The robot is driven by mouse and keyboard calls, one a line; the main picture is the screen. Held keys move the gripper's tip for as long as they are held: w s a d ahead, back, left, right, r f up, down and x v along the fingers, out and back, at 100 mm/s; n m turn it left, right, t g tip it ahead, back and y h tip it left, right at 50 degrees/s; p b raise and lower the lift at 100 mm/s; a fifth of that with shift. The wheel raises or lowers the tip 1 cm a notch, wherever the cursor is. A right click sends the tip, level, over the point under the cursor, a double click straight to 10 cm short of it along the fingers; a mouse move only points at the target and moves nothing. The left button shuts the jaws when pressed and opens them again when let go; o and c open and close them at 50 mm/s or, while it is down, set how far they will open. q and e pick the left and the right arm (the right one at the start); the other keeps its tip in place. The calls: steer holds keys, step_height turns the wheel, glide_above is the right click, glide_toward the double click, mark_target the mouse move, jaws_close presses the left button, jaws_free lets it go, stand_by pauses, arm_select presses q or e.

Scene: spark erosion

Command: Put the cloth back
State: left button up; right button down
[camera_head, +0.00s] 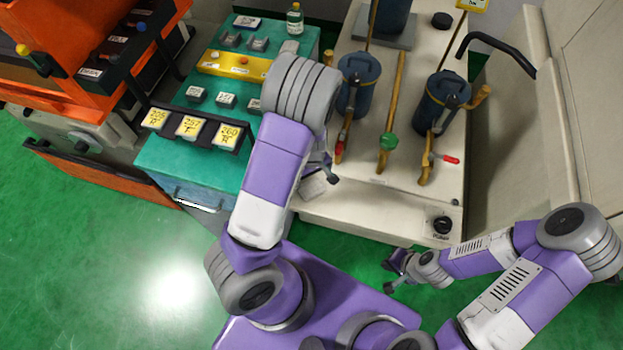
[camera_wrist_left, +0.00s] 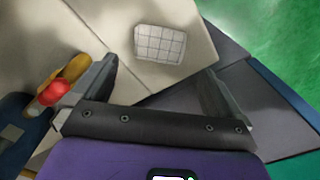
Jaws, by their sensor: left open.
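The cloth (camera_wrist_left: 160,43) is a small pale square with a grid pattern. In the left wrist view it lies flat on a beige surface, ahead of my left gripper (camera_wrist_left: 158,88) and between the lines of its two fingers. The fingers are wide apart with nothing between them. In the head view a pale patch that looks like the cloth (camera_head: 313,187) shows at the front left corner of the beige machine top (camera_head: 362,190), beside my left gripper (camera_head: 322,172), which my arm partly hides. My right gripper (camera_head: 390,277) is over the green floor, its fingers apart and empty.
Blue cylinders (camera_head: 443,101) with coloured handles stand on the beige machine. A red-tipped lever (camera_wrist_left: 54,92) is close to my left finger in the wrist view. A teal cabinet (camera_head: 163,165) with yellow labels is at the left. An orange machine (camera_head: 60,55) is further left.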

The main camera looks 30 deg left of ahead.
arm_select(q)
steer(key=s+d+f+m+h+p, duration=0.1)
steer(key=s+d+f+m+h, duration=0.3)
steer(key=s+d+m, duration=0.5)
steer(key=s+d+f, duration=0.1)
steer(key=d+f, duration=0.1)
steer(key=d, duration=0.2)
steer(key=shift+s+f+t, duration=0.2)
steer(key=shift+s+t, duration=0.1)
steer(key=shift+s, duration=0.05)
steer(key=shift+a, duration=0.1)
stand_by(0.7)
